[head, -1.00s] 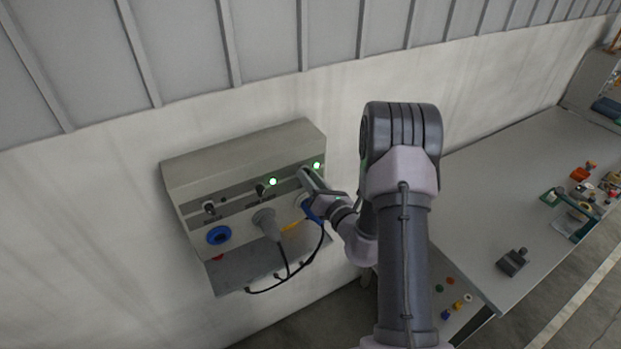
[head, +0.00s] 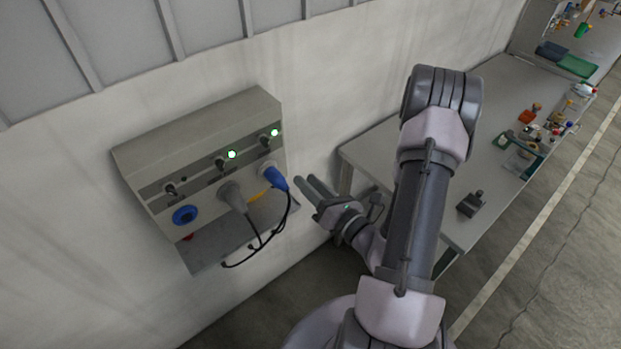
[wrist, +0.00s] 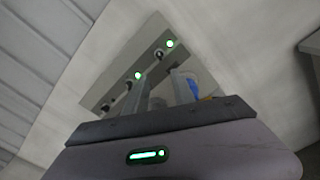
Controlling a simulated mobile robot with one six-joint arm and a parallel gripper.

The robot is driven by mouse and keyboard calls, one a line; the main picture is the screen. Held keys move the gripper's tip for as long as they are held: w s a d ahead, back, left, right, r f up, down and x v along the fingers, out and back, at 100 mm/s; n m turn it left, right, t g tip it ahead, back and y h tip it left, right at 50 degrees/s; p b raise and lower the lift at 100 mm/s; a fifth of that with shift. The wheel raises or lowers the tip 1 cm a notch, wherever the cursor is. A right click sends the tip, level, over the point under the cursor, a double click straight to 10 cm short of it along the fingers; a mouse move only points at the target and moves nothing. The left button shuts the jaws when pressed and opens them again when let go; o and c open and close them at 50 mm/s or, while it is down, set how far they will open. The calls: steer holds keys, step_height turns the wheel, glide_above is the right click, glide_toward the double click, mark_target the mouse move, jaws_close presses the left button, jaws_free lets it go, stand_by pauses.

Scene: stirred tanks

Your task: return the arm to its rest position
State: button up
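My arm reaches from the lower right of the head view, bent at the elbow. My gripper (head: 308,186) is in free air just right of the socket panel (head: 200,148) on the wall, apart from it. Its two fingers are spread with nothing held between them. In the wrist view the gripper (wrist: 156,86) points toward the panel (wrist: 110,85), with a gap between the fingers. A blue plug (head: 274,178) and a grey plug (head: 233,196) sit in the panel, with black cables hanging below. Two green lamps are lit on the panel.
A long workbench (head: 385,150) stands along the wall behind and right of my arm. A dark grey object (head: 471,203) lies near its front edge, with several tools farther back. The floor (head: 540,270) at the right is clear.

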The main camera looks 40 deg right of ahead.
steer(key=shift+s+a, duration=0.1)
steer(key=shift+s, duration=0.15)
